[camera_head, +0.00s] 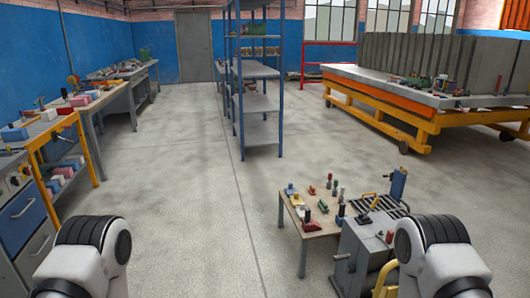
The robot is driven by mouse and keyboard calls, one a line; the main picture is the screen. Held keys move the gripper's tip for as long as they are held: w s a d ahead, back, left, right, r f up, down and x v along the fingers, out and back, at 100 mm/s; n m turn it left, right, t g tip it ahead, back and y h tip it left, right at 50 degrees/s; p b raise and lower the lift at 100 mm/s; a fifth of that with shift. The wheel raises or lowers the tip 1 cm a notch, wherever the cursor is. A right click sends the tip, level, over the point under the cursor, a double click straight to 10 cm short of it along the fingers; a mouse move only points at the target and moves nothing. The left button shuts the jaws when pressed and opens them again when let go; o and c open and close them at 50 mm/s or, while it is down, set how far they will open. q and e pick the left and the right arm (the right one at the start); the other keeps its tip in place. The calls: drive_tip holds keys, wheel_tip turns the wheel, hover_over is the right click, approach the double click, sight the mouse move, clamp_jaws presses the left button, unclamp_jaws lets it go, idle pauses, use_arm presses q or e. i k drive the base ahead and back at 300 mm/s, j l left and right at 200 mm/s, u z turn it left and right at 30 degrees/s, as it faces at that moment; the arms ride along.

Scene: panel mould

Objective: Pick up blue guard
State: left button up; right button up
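I cannot tell for sure which thing is the blue guard. An upright blue block-like part (398,183) stands at the back right of a grey machine (366,245) in the lower right. A blue box-like item (14,133) lies on the left workbench, among red and white pieces. Neither of my grippers is in view. Only rounded white and black parts of my arms show in the bottom left and bottom right corners.
A small wooden table (290,206) with coloured tools stands beside the grey machine. A blue shelf rack (262,103) stands mid-room. A yellow-framed platform (410,119) is at the right. A workbench (80,111) and drawer cabinet (22,220) line the left. Open floor (190,200) lies between.

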sight(290, 190)
drive_tip(key=i+j+u, duration=0.25)
drive_tip(key=i, duration=0.85)
drive_tip(key=i+j+u, duration=0.15)
drive_tip(key=i+u, duration=0.15)
drive_tip(key=i, duration=0.85)
drive_tip(key=i+z, duration=0.45)
drive_tip(key=i+j+z, duration=0.25)
drive_tip(key=z, duration=0.2)
drive_tip(key=i+j+z, duration=0.65)
drive_tip(key=j+z, duration=0.2)
drive_tip(key=i+j+z, duration=0.25)
drive_tip(key=j+z, duration=0.2)
drive_tip(key=i+j+z, duration=0.1)
drive_tip(key=j+z, duration=0.8)
drive_tip(key=j, duration=0.2)
